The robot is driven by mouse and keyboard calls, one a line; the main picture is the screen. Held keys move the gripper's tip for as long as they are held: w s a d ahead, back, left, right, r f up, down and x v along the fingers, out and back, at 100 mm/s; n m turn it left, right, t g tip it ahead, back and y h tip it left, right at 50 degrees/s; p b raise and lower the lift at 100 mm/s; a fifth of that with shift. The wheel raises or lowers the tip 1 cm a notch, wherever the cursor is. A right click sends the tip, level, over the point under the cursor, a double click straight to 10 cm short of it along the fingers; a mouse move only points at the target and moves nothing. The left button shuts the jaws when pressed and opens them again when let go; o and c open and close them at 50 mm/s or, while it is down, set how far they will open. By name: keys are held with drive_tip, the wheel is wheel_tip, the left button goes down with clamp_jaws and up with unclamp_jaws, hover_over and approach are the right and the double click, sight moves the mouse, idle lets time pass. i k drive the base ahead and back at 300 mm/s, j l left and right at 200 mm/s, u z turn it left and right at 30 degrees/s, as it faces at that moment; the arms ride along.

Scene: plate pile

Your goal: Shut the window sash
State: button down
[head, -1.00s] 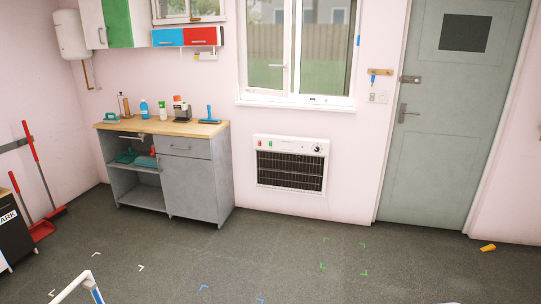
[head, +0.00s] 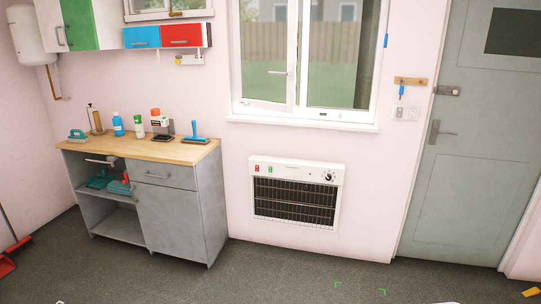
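The white-framed window (head: 374,100) is in the upper middle of the head view, its top cut off. Its left sash (head: 294,60) has a light lever handle (head: 282,72) on the stile nearest the middle. The sash's bottom rail slants against the frame, so it looks ajar, but I cannot tell how far. The right pane (head: 340,65) shows a fence and grass outside. A smaller window (head: 168,15) with a brown latch (head: 176,13) is partly cut off at the upper left. My gripper is not in view.
A wall heater (head: 297,190) hangs below the sill (head: 300,123). A grey cabinet (head: 180,215) with bottles on its wooden top (head: 150,148) stands to the left. A grey door (head: 475,150) is at the right. The floor (head: 280,265) below the heater is clear.

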sight(290, 107)
drive_tip(key=i, duration=1.5)
drive_tip(key=i+u, duration=0.15)
drive_tip(key=i, duration=0.35)
drive_tip(key=i+l+u, duration=0.15)
drive_tip(key=i, duration=0.4)
drive_tip(key=i+l+u, duration=0.15)
drive_tip(key=i, duration=0.35)
drive_tip(key=i+l+u, duration=0.15)
drive_tip(key=i, duration=0.35)
drive_tip(key=l, duration=0.1)
